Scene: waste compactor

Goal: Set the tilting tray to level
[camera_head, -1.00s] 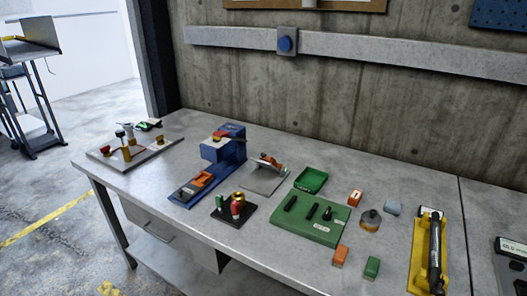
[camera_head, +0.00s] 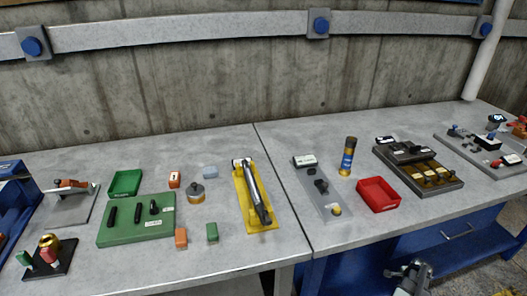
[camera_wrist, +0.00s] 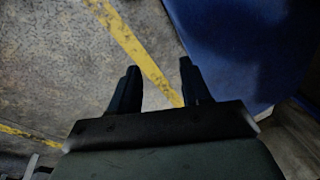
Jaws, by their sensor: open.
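I see no tray that is clearly the tilting tray in the views from now. A small red open tray (camera_head: 378,194) and a small green open tray (camera_head: 125,183) sit flat on the bench, and I cannot tell whether either tilts. My gripper (camera_wrist: 158,76) is open and empty in the wrist view, its two dark fingers apart above the concrete floor. A dark and grey part of my arm shows at the bottom right of the head view, in front of the bench.
The grey bench (camera_head: 225,262) holds a green board (camera_head: 137,232), a yellow fixture (camera_head: 245,205) and a brown tray-like fixture (camera_head: 425,180). A concrete wall stands behind. A blue cabinet (camera_head: 356,258) is under the right bench. Yellow floor lines (camera_wrist: 135,45) cross open floor.

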